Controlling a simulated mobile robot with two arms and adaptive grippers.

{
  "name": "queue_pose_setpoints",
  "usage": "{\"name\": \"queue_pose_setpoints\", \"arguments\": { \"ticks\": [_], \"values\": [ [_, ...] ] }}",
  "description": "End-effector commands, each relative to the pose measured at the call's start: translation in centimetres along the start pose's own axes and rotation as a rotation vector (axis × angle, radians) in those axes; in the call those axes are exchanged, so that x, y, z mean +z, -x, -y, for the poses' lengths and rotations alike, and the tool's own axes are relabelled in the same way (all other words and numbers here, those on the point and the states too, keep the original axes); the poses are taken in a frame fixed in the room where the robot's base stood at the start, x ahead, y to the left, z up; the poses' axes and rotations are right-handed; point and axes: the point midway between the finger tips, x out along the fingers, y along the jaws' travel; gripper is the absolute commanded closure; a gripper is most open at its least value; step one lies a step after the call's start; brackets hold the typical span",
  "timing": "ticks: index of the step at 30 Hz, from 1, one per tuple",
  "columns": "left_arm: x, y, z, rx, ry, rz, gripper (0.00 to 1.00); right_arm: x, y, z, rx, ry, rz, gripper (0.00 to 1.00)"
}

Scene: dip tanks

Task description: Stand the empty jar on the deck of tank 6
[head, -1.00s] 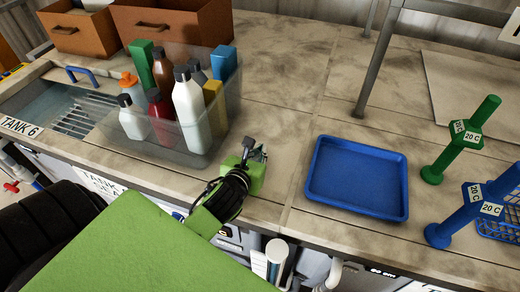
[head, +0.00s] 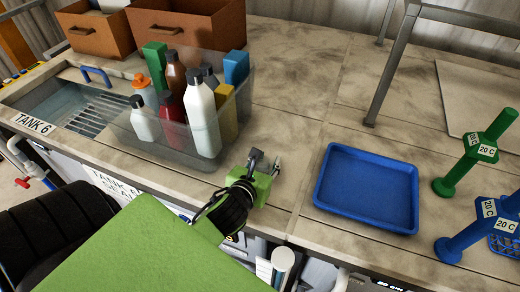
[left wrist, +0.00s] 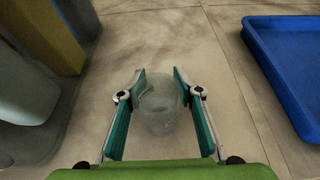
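My left gripper (head: 266,162) is over the counter, between the clear bin of bottles and the blue tray. In the left wrist view its two fingers (left wrist: 160,80) stand apart. A clear, empty-looking jar (left wrist: 162,108) shows between and beyond them; I cannot tell whether they touch it. In the head view I cannot make out the jar at the gripper. Tank 6 (head: 70,98), a sunken basin with a grate, is at the far left, with its "TANK 6" label (head: 34,125) on the front rim. My right gripper is not in view.
The clear bin (head: 160,150) with several bottles stands between tank 6 and my left gripper. A blue tray (head: 366,226) lies to the right. Brown drawers (head: 190,32) stand behind.

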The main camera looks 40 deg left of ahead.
Motion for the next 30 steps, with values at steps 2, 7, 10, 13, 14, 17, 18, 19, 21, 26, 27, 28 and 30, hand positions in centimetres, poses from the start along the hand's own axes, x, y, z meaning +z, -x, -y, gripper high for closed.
{"name": "queue_pose_setpoints", "arguments": {
  "ticks": [2, 7, 10, 13, 14, 17, 18, 19, 21, 26, 27, 28, 30],
  "values": [
    [-0.3, 1.7, 0.1, -0.002, -0.004, -0.006, 0.69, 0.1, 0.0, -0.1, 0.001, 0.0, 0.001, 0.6],
    [-0.1, 5.5, 0.1, -0.003, -0.003, 0.0, 0.69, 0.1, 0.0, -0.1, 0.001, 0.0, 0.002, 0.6],
    [0.1, 7.4, 0.1, -0.003, -0.003, 0.003, 0.69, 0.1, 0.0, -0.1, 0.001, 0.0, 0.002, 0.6],
    [0.1, 8.8, 0.1, -0.003, -0.001, 0.005, 0.69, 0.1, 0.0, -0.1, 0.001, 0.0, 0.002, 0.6],
    [0.1, 9.1, 0.1, -0.003, -0.001, 0.006, 0.69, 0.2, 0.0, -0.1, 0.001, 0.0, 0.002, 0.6],
    [0.2, 9.9, 0.1, -0.003, -0.002, 0.008, 0.69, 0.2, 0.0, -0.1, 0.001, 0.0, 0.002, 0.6],
    [0.2, 10.1, 0.1, -0.003, -0.001, 0.008, 0.69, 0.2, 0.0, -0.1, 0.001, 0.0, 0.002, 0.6],
    [0.2, 10.2, 0.1, -0.002, -0.001, 0.008, 0.69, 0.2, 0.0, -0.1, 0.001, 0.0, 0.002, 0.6],
    [0.3, 10.3, 0.1, -0.002, -0.001, 0.009, 0.69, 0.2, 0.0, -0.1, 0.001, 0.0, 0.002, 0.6],
    [0.3, 10.4, 0.1, -0.002, -0.001, 0.01, 0.69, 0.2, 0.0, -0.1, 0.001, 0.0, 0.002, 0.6],
    [0.3, 10.3, 0.1, -0.002, -0.001, 0.01, 0.69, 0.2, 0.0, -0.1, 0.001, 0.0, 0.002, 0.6],
    [0.3, 10.3, 0.1, -0.002, -0.001, 0.01, 0.69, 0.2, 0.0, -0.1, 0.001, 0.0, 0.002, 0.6],
    [0.3, 10.3, 0.1, -0.002, -0.001, 0.01, 0.69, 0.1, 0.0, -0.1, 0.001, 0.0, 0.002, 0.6]
  ]
}}
